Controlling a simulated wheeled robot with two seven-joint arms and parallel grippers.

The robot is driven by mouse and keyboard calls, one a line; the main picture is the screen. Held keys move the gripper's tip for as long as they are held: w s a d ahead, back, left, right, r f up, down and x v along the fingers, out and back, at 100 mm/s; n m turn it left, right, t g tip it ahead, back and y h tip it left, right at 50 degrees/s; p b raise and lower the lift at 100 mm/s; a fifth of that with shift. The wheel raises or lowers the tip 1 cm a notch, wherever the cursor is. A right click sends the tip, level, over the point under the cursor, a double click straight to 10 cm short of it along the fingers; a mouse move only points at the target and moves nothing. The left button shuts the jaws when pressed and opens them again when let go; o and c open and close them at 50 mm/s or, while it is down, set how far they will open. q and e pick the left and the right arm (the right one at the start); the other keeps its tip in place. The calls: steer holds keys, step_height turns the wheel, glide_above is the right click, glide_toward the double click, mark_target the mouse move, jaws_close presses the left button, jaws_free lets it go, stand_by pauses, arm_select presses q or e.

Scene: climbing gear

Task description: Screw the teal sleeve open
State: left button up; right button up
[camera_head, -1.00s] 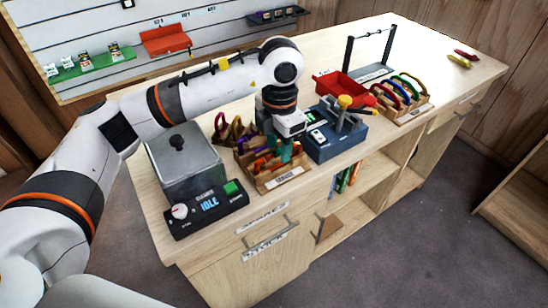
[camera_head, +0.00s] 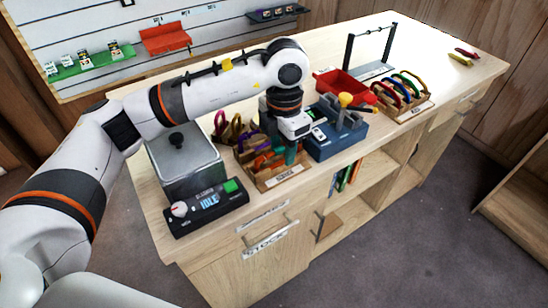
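My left gripper (camera_head: 291,151) points down over the front right of a wooden rack (camera_head: 268,185) of carabiners near the table's front edge. A small teal piece (camera_head: 291,155), which looks like the teal sleeve, shows at the gripper's tip. The fingers are too small and too hidden to tell whether they are open or shut on it. Purple and orange carabiners (camera_head: 262,161) sit in the rack beside the gripper. My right gripper is not in view.
A grey lidded box with a control panel reading IDLE (camera_head: 208,201) stands left of the rack. A blue tool block (camera_head: 335,136) stands close on the right. Further right are a red bin (camera_head: 345,88) and a second carabiner rack (camera_head: 402,108). The far right tabletop is mostly clear.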

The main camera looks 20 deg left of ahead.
mark_target(279, 148)
arm_select(q)
steer(key=shift+f, duration=0.2)
steer(key=shift+f+b, duration=1.25)
steer(key=shift+w+a+b, duration=0.3)
steer(key=shift+w+a, duration=0.15)
steer(key=shift+a, duration=0.1)
steer(key=shift+r, duration=0.1)
step_height(279, 148, up, 10)
steer(key=p, duration=0.5)
